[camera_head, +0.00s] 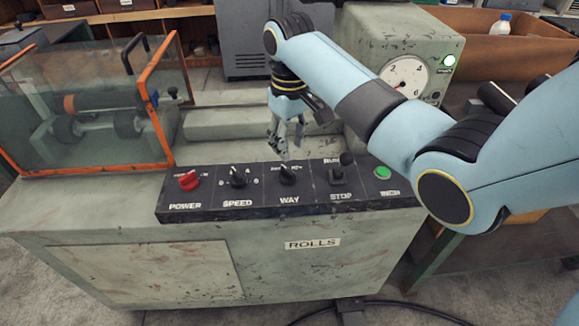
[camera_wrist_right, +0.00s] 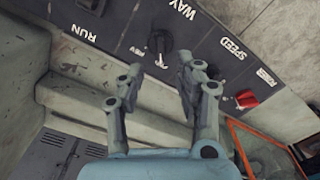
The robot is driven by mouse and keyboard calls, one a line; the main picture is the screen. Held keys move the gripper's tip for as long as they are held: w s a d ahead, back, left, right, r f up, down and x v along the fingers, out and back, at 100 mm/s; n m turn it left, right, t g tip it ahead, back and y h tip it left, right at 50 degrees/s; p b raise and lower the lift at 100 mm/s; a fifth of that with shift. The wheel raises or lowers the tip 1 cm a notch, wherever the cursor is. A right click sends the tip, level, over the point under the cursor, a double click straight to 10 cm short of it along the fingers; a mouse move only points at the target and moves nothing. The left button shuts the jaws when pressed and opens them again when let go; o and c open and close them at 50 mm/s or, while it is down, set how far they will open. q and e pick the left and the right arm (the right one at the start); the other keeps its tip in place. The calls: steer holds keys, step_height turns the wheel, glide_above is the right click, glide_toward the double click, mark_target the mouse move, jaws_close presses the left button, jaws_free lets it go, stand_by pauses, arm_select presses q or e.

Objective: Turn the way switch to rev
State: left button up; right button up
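The way switch (camera_head: 288,174) is a black knob on the dark control panel, above the label WAY. Small lettering sits above it, too small to read surely, and I cannot tell which position the knob points to. My right gripper (camera_head: 286,142) hangs just above and behind the knob, pointing down. In the right wrist view the way switch (camera_wrist_right: 160,42) lies just beyond the gap between the fingertips of my right gripper (camera_wrist_right: 160,76). The fingers are apart with nothing between them and do not appear to touch the knob. My left gripper is not in view.
On the same panel are the red power knob (camera_head: 188,181), the black speed knob (camera_head: 238,177), the run/stop lever (camera_head: 338,173) and a green button (camera_head: 382,173). An orange-framed guard (camera_head: 150,88) stands left. A dial gauge (camera_head: 405,77) is behind my right arm.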

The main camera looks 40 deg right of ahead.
mark_target(290, 171)
step_height(290, 171, down, 8)
steer(key=shift+f+b, duration=0.1)
steer(key=shift+b, duration=0.2)
jaws_close()
